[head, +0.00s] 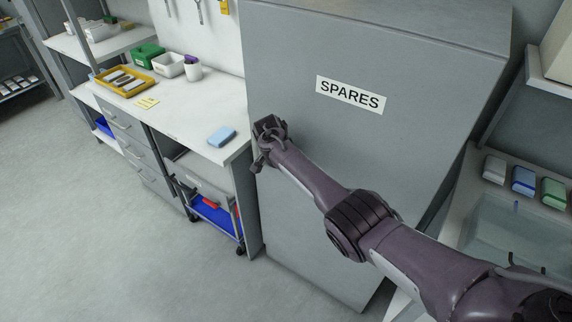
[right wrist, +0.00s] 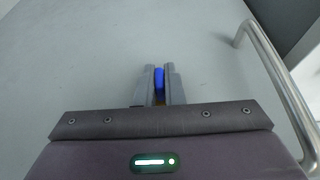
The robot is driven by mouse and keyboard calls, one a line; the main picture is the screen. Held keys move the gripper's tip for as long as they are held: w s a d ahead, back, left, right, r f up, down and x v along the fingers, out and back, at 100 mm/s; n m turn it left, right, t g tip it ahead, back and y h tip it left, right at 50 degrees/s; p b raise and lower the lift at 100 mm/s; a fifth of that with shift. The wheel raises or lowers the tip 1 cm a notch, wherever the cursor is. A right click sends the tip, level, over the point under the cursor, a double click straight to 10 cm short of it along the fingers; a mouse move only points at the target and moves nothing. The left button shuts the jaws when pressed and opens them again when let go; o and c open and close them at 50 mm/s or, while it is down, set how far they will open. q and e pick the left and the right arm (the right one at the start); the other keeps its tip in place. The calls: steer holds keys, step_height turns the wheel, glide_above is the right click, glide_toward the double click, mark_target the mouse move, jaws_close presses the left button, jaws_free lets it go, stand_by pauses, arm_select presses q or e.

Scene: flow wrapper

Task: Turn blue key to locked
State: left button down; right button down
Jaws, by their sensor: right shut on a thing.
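The blue key (right wrist: 159,80) shows in the right wrist view as a small blue piece between the two fingers of my right gripper (right wrist: 159,86). The gripper is shut on it, close to a plain grey surface. In the head view my right gripper (head: 265,143) is at the left edge of the grey cabinet (head: 300,180) marked SPARES. There the key is hidden by the gripper and arm. The lock and the key's angle cannot be made out. My left gripper is not in view.
A metal bar handle (right wrist: 275,75) stands out on the right in the right wrist view. A white workbench (head: 185,112) with a light blue block (head: 221,136) is left of the cabinet. Floor is clear at left.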

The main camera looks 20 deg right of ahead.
steer(key=c, duration=1.5)
jaws_free()
steer(key=shift+c, duration=0.2)
steer(key=v, duration=0.7)
steer(key=shift+r, duration=0.35)
